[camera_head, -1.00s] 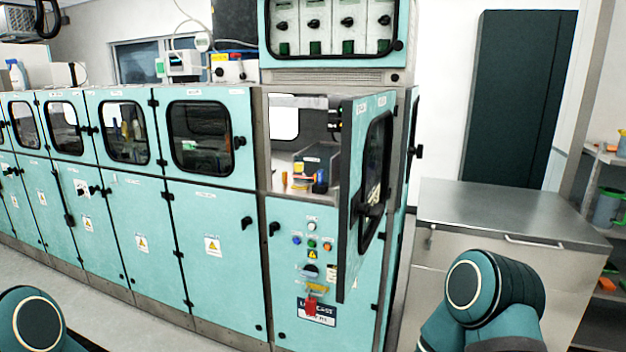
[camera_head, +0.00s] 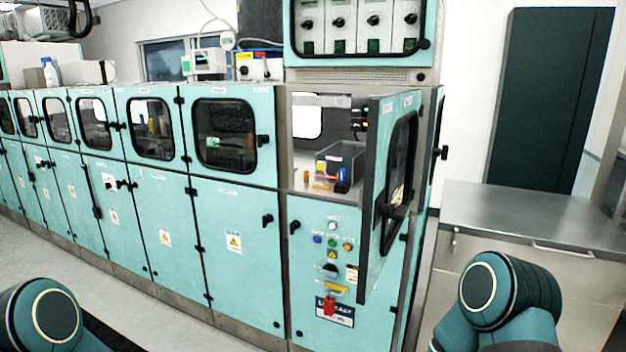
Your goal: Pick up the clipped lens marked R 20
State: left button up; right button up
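No lens marked R 20 can be made out from here. The open compartment (camera_head: 300,187) of the teal machine holds a dark grey bin (camera_head: 347,153) and several small orange, yellow and blue items (camera_head: 322,181), too small to identify. Its windowed door (camera_head: 373,210) stands swung open toward me. Only rounded teal joints of my two arms show at the lower left and lower right. Both grippers are out of view.
A long row of teal cabinets (camera_head: 231,240) with shut windowed doors runs to the left. A steel-topped counter (camera_head: 510,215) stands right of the machine. A tall dark panel (camera_head: 552,100) is behind it. Grey floor (camera_head: 60,250) is clear at the left.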

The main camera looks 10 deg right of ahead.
aim_at(321, 177)
jog(key=i+u, duration=0.1)
jog(key=u, duration=0.85)
jog(key=i+u, duration=0.1)
jog(key=u, duration=0.35)
jog(key=l+u, duration=0.15)
jog(key=u, duration=0.3)
jog(key=i+l+u, duration=0.1)
jog(key=u, duration=0.4)
jog(key=l+u, duration=0.1)
jog(key=u, duration=0.35)
jog(key=l+u, duration=0.3)
jog(key=l, duration=0.15)
jog(key=i+l+u, duration=0.1)
jog(key=l+u, duration=0.2)
jog(key=l, duration=1.15)
jog(key=l+z, duration=0.2)
jog(key=z, duration=0.2)
jog(key=i+l+z, duration=0.1)
jog(key=z, duration=0.3)
jog(key=l+z, duration=0.25)
jog(key=z, duration=0.15)
jog(key=i+j, duration=0.05)
